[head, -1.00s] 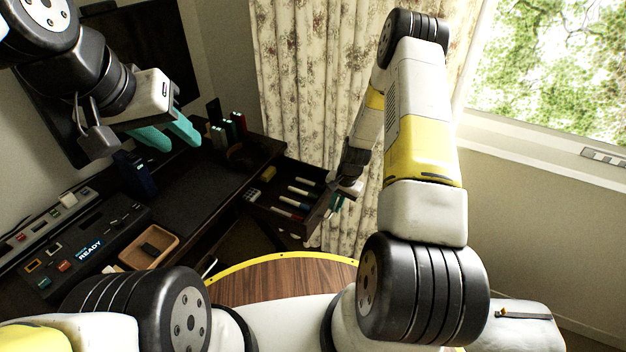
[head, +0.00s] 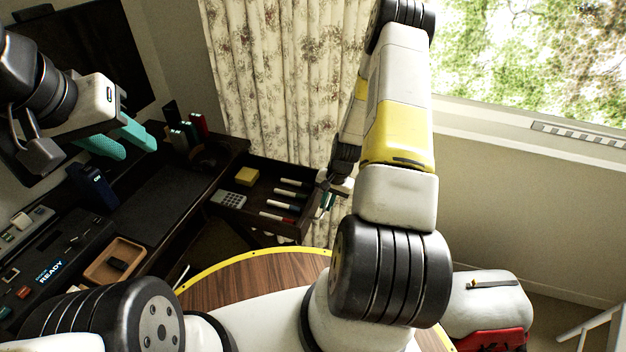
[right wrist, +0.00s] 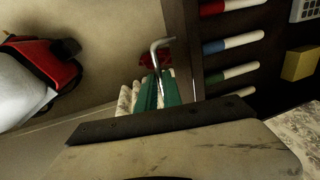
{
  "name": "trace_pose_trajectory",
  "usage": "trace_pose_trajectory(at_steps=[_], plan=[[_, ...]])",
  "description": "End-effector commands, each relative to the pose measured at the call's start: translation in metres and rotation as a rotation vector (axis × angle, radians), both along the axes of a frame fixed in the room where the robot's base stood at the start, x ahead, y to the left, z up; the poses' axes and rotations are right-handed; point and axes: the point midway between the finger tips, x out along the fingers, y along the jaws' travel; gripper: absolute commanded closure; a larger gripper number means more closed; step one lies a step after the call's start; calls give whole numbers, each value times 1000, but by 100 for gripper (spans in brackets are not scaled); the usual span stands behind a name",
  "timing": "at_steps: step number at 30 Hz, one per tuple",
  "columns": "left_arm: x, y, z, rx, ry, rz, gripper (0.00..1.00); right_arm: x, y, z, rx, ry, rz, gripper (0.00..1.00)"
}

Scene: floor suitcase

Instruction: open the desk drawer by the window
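The dark desk drawer (head: 262,203) is pulled out from the desk (head: 222,160) beside the curtain and window. Several markers, a yellow block (head: 247,176) and a grey calculator (head: 231,198) lie inside. My right gripper (head: 327,200) is at the drawer's front, partly hidden by my arm. In the right wrist view its teal fingers (right wrist: 158,92) are close together around the bent metal handle (right wrist: 157,55) on the drawer front (right wrist: 185,50). My left gripper (head: 138,151) is raised above the desk, its teal fingers apart and empty.
A wooden tray (head: 97,273), a black console (head: 45,270) and a dark blue object (head: 93,187) are on the desk. A monitor (head: 90,50) stands behind. The floral curtain (head: 275,80) hangs close behind the drawer.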

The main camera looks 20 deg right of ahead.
Motion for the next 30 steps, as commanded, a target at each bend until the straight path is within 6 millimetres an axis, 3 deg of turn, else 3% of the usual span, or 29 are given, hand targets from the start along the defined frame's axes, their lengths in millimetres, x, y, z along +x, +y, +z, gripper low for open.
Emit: trace_pose_trajectory(at_steps=[1, 3, 14, 24, 30], plan=[[0, 0, 0, 0, 0, 0, 64, 0, 0, 0, -1, -1, 0, 79], [0, 0, 0, 0, 0, 0, 64, 0, 0, 0, -1, -1, 0, 69], [0, 0, 0, 0, 0, 0, 64, 0, -1, 5, -1, -2, 0, 69], [0, 0, 0, 0, 0, 0, 64, -6, -10, 57, -2, -2, -1, 69], [0, 0, 0, 0, 0, 0, 64, -8, -12, 75, -1, -1, 0, 69]])
